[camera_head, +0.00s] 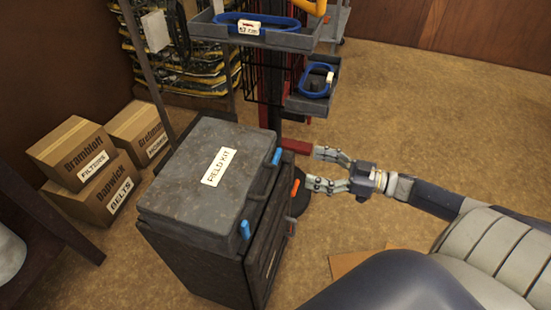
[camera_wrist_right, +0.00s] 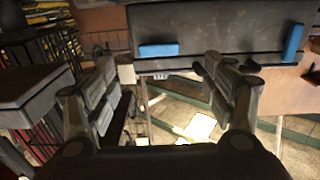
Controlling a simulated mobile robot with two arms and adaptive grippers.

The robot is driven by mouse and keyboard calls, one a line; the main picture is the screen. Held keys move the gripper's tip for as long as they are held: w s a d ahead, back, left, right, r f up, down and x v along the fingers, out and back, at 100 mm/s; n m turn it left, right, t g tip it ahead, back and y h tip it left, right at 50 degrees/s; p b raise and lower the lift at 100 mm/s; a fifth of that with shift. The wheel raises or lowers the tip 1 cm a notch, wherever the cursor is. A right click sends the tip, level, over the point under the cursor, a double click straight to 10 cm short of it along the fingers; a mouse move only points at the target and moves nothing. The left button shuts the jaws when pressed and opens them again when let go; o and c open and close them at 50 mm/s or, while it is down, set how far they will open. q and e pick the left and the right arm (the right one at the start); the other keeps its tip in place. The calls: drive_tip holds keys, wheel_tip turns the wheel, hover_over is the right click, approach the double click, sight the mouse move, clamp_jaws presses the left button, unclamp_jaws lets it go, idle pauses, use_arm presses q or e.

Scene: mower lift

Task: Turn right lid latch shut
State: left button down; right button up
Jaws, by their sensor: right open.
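The dark grey case marked FIELD KIT (camera_head: 190,187) has its lid down. Two blue latches are on its right-facing side. The far latch (camera_head: 277,156) lies along the lid edge; the near latch (camera_head: 245,230) stands upright across it. In the right wrist view one latch (camera_wrist_right: 159,50) lies flat and the other latch (camera_wrist_right: 293,42) stands nearly upright. My right gripper (camera_head: 318,170) is open and empty, to the right of the far latch and apart from it. Its spread fingers (camera_wrist_right: 168,85) frame no object between them. My left gripper is out of view.
The case sits on a dark cabinet with an orange-tipped part (camera_head: 295,187). A rack with a grey tray (camera_head: 287,40) stands behind. Cardboard boxes (camera_head: 105,190) lie at the left. Carpet (camera_head: 450,120) is clear at the right.

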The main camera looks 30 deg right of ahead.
sight(279, 158)
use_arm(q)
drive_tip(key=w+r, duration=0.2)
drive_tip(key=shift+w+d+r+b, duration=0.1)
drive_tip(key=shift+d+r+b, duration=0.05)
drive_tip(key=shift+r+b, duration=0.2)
use_arm(e)
drive_tip(key=x, duration=0.9)
drive_tip(key=shift+w, duration=0.2)
drive_tip(key=c, duration=1)
